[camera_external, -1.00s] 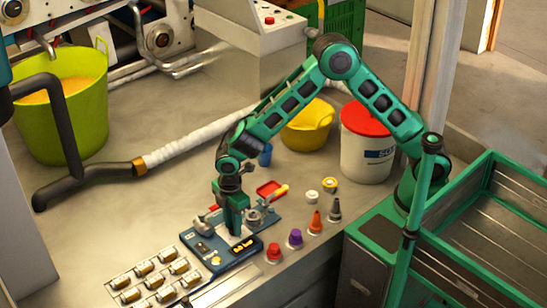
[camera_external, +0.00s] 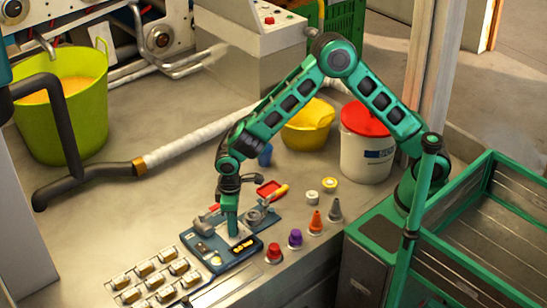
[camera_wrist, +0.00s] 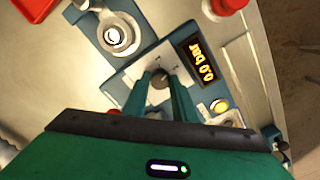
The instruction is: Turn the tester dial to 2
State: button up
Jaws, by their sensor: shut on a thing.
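The tester (camera_external: 214,264) is a blue unit on the bench with a dark display (camera_external: 242,246). In the wrist view the display (camera_wrist: 202,60) reads "0.0 bar" in yellow, seen upside down. The dial (camera_wrist: 160,78) is a small dark knob on a light plate of the tester. My gripper (camera_external: 232,236) points down over the tester; in the wrist view its two green fingers (camera_wrist: 160,90) are shut on the dial's sides. The dial is hidden by my gripper in the external view. Its scale and setting cannot be read.
Red (camera_external: 273,252), purple (camera_external: 295,239), orange (camera_external: 315,223) and grey cone-shaped pieces stand right of the tester. Several metal parts in trays (camera_external: 150,275) lie to its left. Open bench lies farther back left.

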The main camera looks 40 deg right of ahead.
jog(key=shift+w+r+m, duration=0.1)
jog(key=shift+w+m, duration=0.05)
jog(key=shift+m, duration=0.65)
jog(key=shift+w+m, duration=0.1)
jog(key=shift+m, duration=0.7)
jog(key=o, duration=1)
jog(key=shift+o, duration=0.2)
jog(key=shift+s, duration=0.1)
notch_tip(320, 180, up, 11)
